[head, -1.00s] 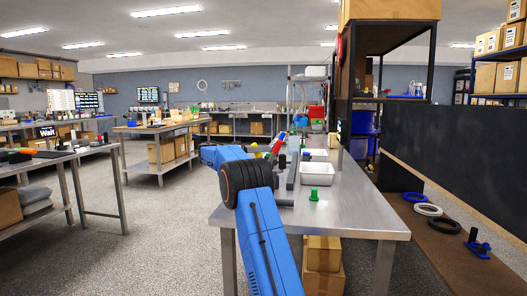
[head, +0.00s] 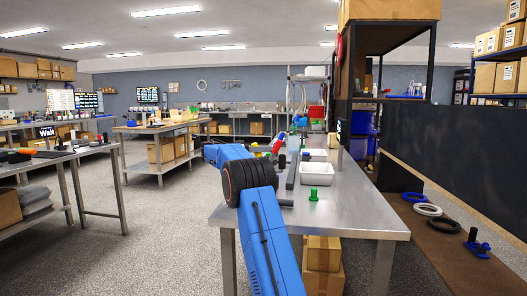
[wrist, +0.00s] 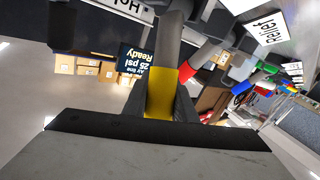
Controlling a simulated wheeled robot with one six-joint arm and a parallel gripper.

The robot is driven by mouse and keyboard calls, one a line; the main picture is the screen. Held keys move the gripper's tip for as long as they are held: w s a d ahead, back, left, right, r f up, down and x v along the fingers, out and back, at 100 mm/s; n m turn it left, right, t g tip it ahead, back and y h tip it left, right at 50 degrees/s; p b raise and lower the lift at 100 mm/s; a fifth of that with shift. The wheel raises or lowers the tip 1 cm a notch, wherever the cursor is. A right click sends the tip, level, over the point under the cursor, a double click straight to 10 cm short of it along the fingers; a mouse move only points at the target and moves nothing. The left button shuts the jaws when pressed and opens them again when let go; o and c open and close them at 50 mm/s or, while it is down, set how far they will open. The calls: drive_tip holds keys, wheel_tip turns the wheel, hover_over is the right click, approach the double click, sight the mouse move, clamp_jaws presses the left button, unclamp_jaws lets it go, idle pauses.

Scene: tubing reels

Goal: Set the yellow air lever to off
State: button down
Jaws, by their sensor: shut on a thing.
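The yellow air lever (wrist: 158,92) shows in the middle of the wrist view, a yellow sleeve on a grey shaft that runs up out of the frame. My gripper (wrist: 160,104) is shut on the yellow lever, with a dark finger on each side of it. A small screen (wrist: 138,62) just left of the lever reads "Air line 25 psi Ready". In the head view my blue arm reaches over the steel bench, and my gripper is not clearly seen there. The lever's base is hidden in the wrist view.
A "Relief" sign (wrist: 266,28) is at upper right. The steel bench (head: 345,215) holds white trays (head: 313,170) and a green fitting (head: 314,194).

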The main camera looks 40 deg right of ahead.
drive_tip(key=s+d+f+m+t+y, duration=0.2)
drive_tip(key=s+d+m+t+y, duration=0.1)
drive_tip(key=y, duration=0.4)
drive_tip(key=shift+s+d+f+m+t, duration=0.4)
drive_tip(key=shift+s+d+t, duration=0.3)
drive_tip(key=shift+s+d, duration=0.5)
drive_tip(key=shift+s+a, duration=0.15)
drive_tip(key=c, duration=1.5)
unclamp_jaws()
drive_tip(key=shift+o, duration=0.2)
drive_tip(key=v, duration=1.7)
drive_tip(key=shift+r, duration=0.25)
drive_tip(key=shift+a, duration=0.1)
